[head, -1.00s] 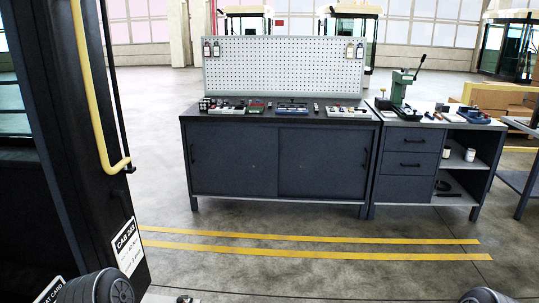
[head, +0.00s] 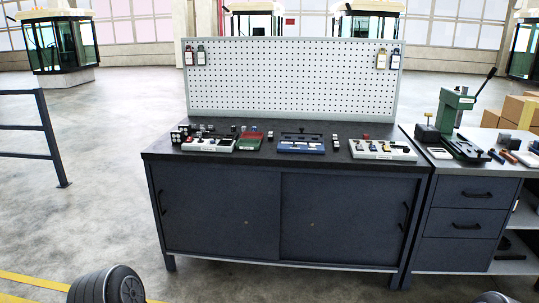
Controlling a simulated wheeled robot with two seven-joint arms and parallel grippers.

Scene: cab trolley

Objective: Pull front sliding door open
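The workbench cabinet (head: 160,237) stands ahead of me with two dark blue-grey sliding doors, both closed over its front. The left door (head: 220,215) has a black handle (head: 163,203) near its left edge. The right door (head: 340,222) has a black handle (head: 404,217) near its right edge. The doors meet near the middle; I cannot tell which runs in front. Neither gripper shows. Only dark rounded parts of my arms show at the bottom edge, well short of the cabinet.
The bench top carries trays of parts (head: 300,145) below a white pegboard (head: 290,80). A drawer unit (head: 465,208) with a green press (head: 460,125) adjoins on the right. A dark railing (head: 50,140) stands at left. The floor before the cabinet looks clear.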

